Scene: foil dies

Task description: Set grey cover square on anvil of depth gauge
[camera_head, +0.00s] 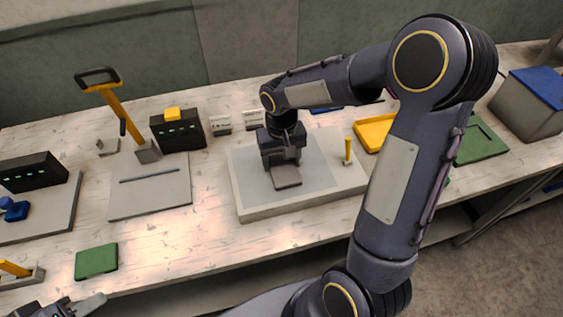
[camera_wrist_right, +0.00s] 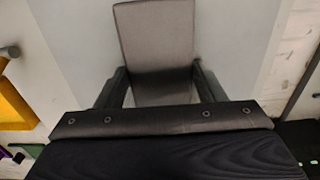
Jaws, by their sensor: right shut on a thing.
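My right gripper (camera_head: 285,160) is shut on the grey cover (camera_head: 286,177), a flat square plate that juts out toward the front. The cover is over the grey-topped slab in the middle of the table; I cannot tell whether it touches the slab. In the right wrist view the cover (camera_wrist_right: 156,45) sits between the two fingers (camera_wrist_right: 160,88). I cannot pick out the depth gauge or its anvil with certainty; a small piece with a yellow post (camera_head: 347,150) stands at the slab's right. My left gripper (camera_head: 68,308) is at the bottom left, cut off by the frame edge.
The pale slab (camera_head: 245,205) has clear surface around the cover. A yellow tray (camera_head: 375,133) and a green mat (camera_head: 478,143) lie to the right, partly behind my right arm. A black box (camera_head: 180,138), yellow-handled lever (camera_head: 115,108) and green pad (camera_head: 96,261) are at left.

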